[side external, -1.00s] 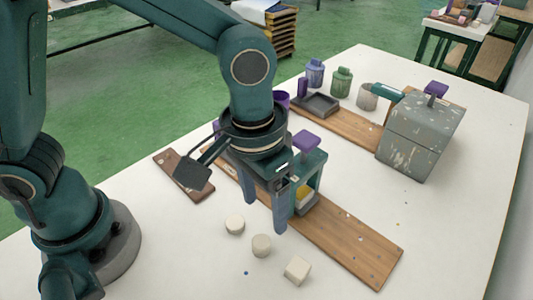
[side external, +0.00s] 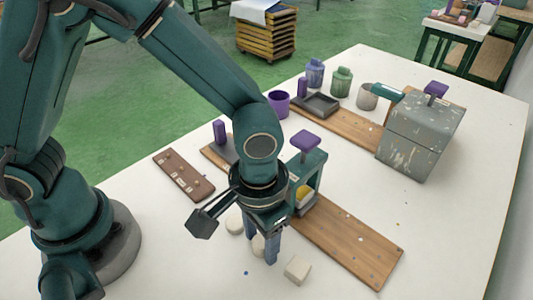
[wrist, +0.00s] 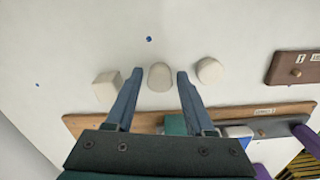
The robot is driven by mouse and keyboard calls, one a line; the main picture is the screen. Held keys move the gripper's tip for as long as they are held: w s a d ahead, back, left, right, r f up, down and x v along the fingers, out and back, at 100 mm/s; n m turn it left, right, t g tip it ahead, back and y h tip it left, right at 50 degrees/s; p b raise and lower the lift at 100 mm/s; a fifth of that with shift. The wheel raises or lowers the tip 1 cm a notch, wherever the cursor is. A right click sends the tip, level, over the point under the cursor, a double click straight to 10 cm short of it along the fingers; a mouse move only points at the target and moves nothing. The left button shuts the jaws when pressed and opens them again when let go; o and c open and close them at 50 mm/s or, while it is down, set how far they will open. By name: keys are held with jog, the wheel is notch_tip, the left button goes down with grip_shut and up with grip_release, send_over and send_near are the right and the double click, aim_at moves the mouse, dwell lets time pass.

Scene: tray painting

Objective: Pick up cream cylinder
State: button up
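The cream cylinder (side external: 258,245) is the middle of three small cream blocks on the white table. A finger partly hides it in the side view. In the wrist view the cylinder (wrist: 159,77) shows between my gripper's fingers. My gripper (wrist: 160,74) is open, with one finger on each side of the block and a visible gap to each. In the side view my gripper (side external: 262,252) points down at the cylinder. I cannot tell whether the fingertips reach the table.
A cream cube (side external: 298,269) lies to the right, and a rounded cream block (side external: 235,223) to the left. A wooden board (side external: 350,245) with a teal press (side external: 310,175) stands close behind. A brown board (side external: 184,176) lies at left. The front of the table is clear.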

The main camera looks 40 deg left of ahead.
grip_shut()
